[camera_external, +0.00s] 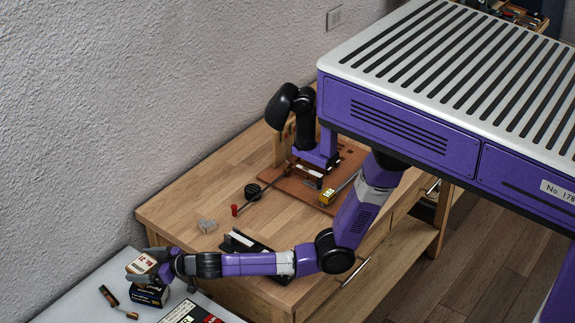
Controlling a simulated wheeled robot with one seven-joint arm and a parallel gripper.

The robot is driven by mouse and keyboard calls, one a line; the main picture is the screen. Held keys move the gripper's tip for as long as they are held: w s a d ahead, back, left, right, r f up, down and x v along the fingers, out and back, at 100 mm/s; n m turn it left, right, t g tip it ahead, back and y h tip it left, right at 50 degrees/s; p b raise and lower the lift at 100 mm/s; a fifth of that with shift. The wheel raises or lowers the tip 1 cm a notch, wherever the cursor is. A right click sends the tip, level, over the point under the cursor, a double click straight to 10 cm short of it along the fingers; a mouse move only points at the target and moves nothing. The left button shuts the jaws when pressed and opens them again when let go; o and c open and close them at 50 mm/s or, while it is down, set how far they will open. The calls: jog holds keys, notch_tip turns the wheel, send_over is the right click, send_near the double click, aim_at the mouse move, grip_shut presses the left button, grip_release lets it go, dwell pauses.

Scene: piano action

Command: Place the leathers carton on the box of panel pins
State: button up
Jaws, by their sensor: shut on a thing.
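A small pale carton with dark and red print (140,264), which I take to be the leathers carton, is at the lower left. My gripper (150,268) is shut on it and partly covers it. A dark box with light lettering (149,296), which appears to be the box of panel pins, stands on the grey surface directly below the carton. The carton appears over the top of the dark box. I cannot tell whether the two touch, as the gripper hides part of the join.
The grey surface (75,306) also bears a small dark-red and brass item (117,303) and a flat printed box (188,315).

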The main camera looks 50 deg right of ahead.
jog(key=shift+f+b, duration=0.4)
jog(key=shift+f, duration=1.85)
jog(key=shift+f, duration=0.2)
jog(key=o, duration=1.1)
jog(key=shift+c, duration=0.2)
jog(key=shift+r, duration=0.2)
jog(key=v, duration=1.2)
